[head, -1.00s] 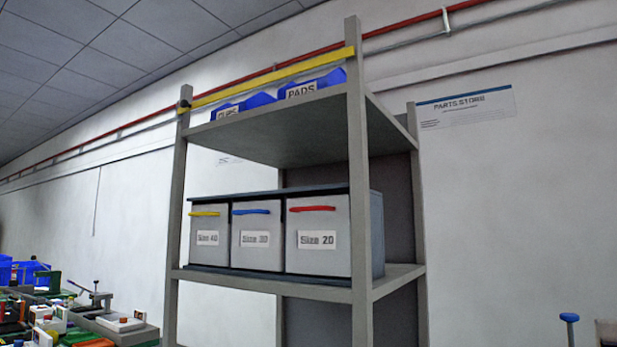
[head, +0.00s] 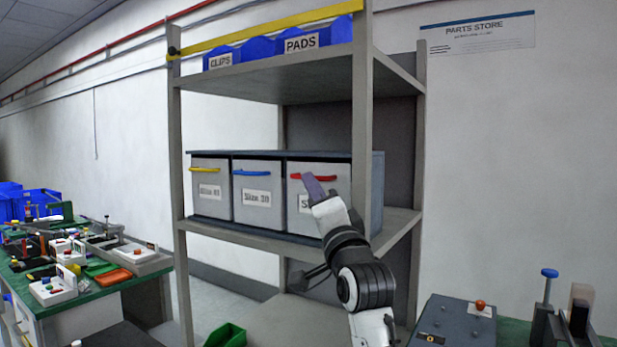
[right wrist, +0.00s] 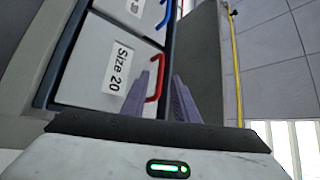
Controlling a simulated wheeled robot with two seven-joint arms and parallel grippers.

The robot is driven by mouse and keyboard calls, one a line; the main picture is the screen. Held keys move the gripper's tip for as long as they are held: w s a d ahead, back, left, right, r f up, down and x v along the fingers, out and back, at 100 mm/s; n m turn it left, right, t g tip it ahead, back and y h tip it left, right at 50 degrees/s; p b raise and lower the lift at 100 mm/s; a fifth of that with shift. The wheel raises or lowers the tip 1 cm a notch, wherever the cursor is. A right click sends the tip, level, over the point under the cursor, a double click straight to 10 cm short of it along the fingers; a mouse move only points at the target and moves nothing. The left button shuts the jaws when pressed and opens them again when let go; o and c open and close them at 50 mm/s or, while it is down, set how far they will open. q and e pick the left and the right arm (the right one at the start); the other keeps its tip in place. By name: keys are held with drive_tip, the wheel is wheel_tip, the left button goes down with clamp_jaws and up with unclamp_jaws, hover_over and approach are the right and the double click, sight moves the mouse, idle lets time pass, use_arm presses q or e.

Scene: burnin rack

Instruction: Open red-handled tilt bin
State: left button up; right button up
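The red-handled tilt bin (head: 294,222), labelled Size 20, is the rightmost of three grey bins on the middle shelf. Its front looks flush with its neighbours, so it appears shut. Its red handle (head: 297,177) runs along the top of the front; my right gripper (head: 314,187) is in front of it and hides part of the handle and label. In the right wrist view, the fingers of my right gripper (right wrist: 160,92) are apart, and the red handle (right wrist: 157,78) shows between them, near the left finger. I cannot tell whether they touch. My left gripper is not in view.
The yellow-handled bin (head: 210,210) and blue-handled bin (head: 257,215) sit to the left. A rack post (head: 362,110) stands close to my right arm. Blue bins (head: 302,42) are on the top shelf. Green-topped benches (head: 120,280) stand left and right.

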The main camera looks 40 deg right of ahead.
drive_tip(key=shift+p+x, duration=0.4)
drive_tip(key=shift+x, duration=1.65)
clamp_jaws()
